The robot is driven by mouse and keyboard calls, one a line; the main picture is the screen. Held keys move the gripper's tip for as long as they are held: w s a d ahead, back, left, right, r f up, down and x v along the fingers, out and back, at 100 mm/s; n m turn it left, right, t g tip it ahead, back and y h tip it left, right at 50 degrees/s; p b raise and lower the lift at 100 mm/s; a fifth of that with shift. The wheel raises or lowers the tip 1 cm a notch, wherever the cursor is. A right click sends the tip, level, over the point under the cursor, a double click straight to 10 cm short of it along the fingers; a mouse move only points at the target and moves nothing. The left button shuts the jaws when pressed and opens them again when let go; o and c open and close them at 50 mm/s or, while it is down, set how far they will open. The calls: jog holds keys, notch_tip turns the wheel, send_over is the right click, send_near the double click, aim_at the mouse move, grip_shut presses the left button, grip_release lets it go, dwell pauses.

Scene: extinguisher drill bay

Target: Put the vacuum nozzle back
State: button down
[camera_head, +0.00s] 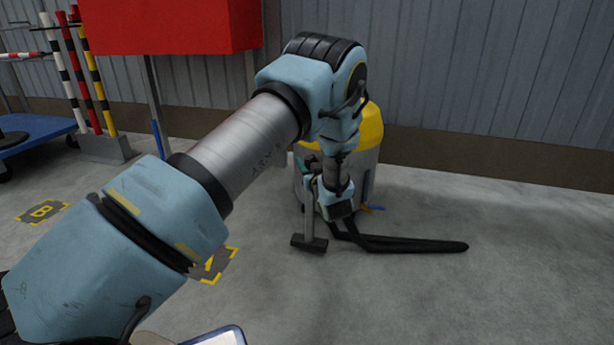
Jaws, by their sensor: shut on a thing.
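The vacuum (371,128), with a yellow lid and a grey body, stands on the floor behind my arm, which covers much of it. The vacuum nozzle (309,243) has a black crosswise head and a thin grey tube rising from it. The tube is upright in front of the vacuum. My gripper (328,207) is at this tube and shut on it, pointing down; the fingertips are small and partly hidden. Whether the head touches the floor is hard to tell. A black hose (415,245) lies on the floor to the right of the nozzle.
A red board (165,25) on posts stands behind at left. Striped poles (77,75) and a blue cart (40,135) are at far left. Yellow-black floor markings (42,211) lie at left. A ribbed wall (480,80) closes the back. The floor (530,260) at right is clear.

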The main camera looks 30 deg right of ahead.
jog(key=shift+f, duration=1)
jog(key=shift+f+b, duration=0.2)
jog(key=shift+b, duration=0.15)
jog(key=c, duration=0.5)
grip_release()
jog(key=s+a+p, duration=0.2)
jog(key=s+p, duration=0.3)
jog(key=s, duration=0.7)
